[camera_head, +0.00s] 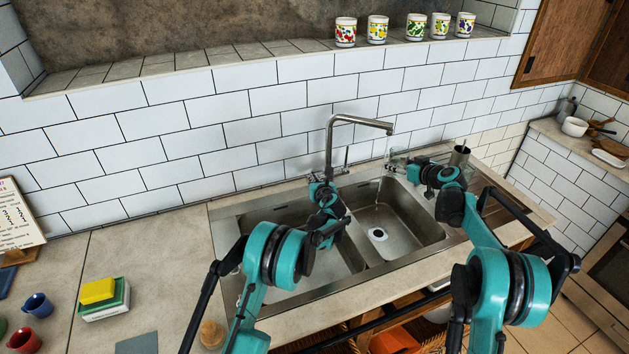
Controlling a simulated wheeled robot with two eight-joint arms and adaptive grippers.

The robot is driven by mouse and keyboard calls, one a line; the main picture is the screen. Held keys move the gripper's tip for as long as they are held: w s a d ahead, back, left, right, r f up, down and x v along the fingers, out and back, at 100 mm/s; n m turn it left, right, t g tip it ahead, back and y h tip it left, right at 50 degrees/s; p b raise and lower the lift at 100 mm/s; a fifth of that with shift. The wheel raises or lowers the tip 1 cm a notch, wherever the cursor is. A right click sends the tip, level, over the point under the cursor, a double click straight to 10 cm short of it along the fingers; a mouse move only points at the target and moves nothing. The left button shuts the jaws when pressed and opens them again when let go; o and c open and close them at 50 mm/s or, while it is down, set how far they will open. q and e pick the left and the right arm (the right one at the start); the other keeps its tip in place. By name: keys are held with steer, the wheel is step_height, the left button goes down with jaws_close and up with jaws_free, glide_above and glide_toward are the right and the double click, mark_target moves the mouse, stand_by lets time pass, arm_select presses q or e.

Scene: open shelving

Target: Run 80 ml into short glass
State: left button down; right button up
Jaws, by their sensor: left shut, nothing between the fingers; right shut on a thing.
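The tall chrome tap (330,142) rises behind the double sink, its spout reaching right over the right basin. A small lever stands beside its base. My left gripper (318,184) is shut and empty, close to the tap's base; touching cannot be told. My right gripper (396,163) is at the back of the right basin, a little below and right of the spout's end. It is shut on a small clear thing that looks like the short glass, mostly hidden and hard to make out. Its contents cannot be seen.
The steel sink (290,290) has two basins. A dark cup (459,156) with a utensil stands right of it. Several patterned cups line the ledge above.

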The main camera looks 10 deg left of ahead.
arm_select(q)
steer(key=shift+w+a+r+g, duration=0.15)
steer(key=shift+r+g, duration=0.1)
steer(key=shift+g, duration=0.05)
steer(key=shift+w+a+r+g+h, duration=0.35)
steer(key=shift+w+a+r+g, duration=0.15)
steer(key=shift+w, duration=0.2)
steer(key=shift+w+a+r+g+h, duration=0.3)
steer(key=shift+w+r+g+h, duration=0.1)
steer(key=shift+w+r, duration=0.2)
